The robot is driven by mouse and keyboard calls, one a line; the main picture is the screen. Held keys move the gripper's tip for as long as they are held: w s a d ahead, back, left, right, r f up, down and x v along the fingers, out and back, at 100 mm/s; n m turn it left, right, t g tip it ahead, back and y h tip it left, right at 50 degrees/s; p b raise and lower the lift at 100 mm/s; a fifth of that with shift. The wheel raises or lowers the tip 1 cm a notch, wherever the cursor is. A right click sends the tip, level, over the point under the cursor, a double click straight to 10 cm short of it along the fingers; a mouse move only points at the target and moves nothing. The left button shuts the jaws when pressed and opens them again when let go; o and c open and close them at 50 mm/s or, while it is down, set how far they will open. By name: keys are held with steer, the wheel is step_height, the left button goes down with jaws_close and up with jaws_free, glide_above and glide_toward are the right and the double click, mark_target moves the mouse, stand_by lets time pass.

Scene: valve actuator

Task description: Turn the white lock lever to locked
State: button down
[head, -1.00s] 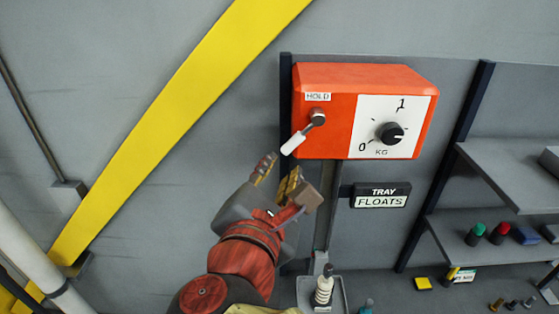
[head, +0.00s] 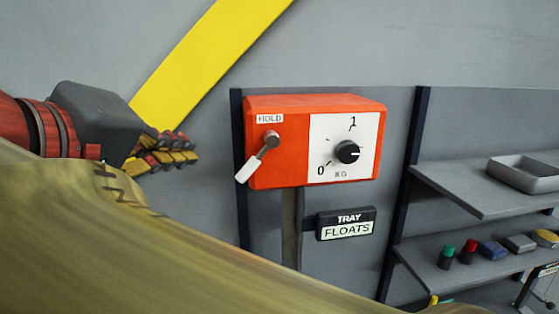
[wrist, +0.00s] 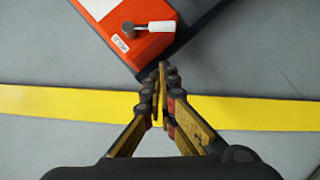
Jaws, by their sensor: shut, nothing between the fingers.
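The white lock lever (head: 247,169) hangs from a grey pivot on the left of the orange box's front. It tilts down and to the left, under a label reading HOLD (head: 270,118). The orange box (head: 281,171) is mounted on a post. My gripper (head: 192,146) is to the left of the lever, apart from it, with its fingers together and empty. In the wrist view the closed fingers (wrist: 162,68) point toward the box's edge, and the lever (wrist: 160,26) shows beyond them, not touched.
A black knob (head: 347,152) sits on a white KG dial at the box's right. A sign reading TRAY FLOATS (head: 346,224) is below. Shelves (head: 470,190) with a tray and small coloured items stand at the right. A yellow diagonal beam (head: 210,62) crosses the wall behind my gripper.

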steer(key=w, duration=0.1)
steer(key=p, duration=0.1)
glide_above(245, 177)
steer(key=s+a, duration=0.3)
steer(key=a, duration=0.2)
step_height(245, 177, down, 4)
steer(key=r, duration=0.1)
steer(key=d+f, duration=0.1)
steer(key=w+d+f, duration=0.1)
steer(key=f, duration=0.1)
steer(key=shift+w+d, duration=0.15)
steer(key=shift+d, duration=0.25)
